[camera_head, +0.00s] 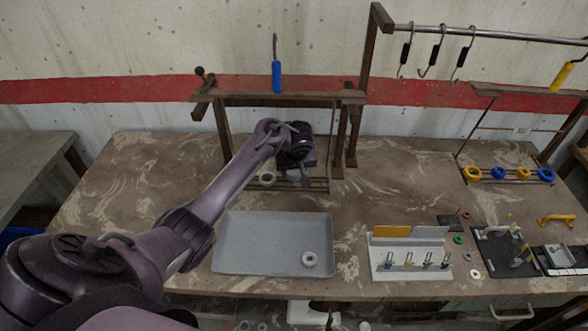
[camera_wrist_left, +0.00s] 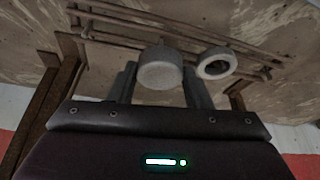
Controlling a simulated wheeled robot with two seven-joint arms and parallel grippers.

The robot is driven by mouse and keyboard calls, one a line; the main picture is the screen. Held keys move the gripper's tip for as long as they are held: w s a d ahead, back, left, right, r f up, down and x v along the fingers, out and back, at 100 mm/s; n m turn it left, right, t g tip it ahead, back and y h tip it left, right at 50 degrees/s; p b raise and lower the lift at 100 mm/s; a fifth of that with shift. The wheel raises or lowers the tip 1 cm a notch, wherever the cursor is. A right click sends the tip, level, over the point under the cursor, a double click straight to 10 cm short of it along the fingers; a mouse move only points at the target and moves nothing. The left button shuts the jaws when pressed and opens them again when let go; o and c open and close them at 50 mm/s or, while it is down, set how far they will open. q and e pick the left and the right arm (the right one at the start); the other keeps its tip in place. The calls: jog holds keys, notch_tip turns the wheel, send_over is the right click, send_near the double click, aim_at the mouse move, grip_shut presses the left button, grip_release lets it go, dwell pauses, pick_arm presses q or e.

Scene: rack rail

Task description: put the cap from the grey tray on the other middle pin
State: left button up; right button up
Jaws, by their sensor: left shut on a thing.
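My left gripper (camera_head: 304,180) is over the low rack (camera_head: 318,187) behind the grey tray. In the left wrist view its fingers are shut on a pale grey round cap (camera_wrist_left: 160,70). In the head view my gripper mostly hides this held cap. A second pale ring-shaped cap (camera_head: 267,179) is at the rack, just left of my gripper; it also shows in the wrist view (camera_wrist_left: 215,63), beside the held cap. Another white ring cap (camera_head: 309,258) lies in the grey tray (camera_head: 250,263), near its front right. The middle pins cannot be made out. My right gripper is not in view.
A brown frame with a crossbar (camera_head: 330,98) stands around the rack; a blue-handled hook (camera_head: 277,76) hangs above it. To the right are a white fixture (camera_head: 410,270), a black board (camera_head: 500,250) and a rack with yellow and blue rings (camera_head: 510,174).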

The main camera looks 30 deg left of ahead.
pick_arm(q)
jog(key=shift+f, duration=0.1)
jog(key=shift+f+b, duration=0.3)
jog(key=shift+f, duration=1)
jog(key=shift+f+b, duration=0.15)
jog(key=shift+b, duration=0.2)
jog(key=o, duration=1.1)
jog(key=shift+c, duration=0.2)
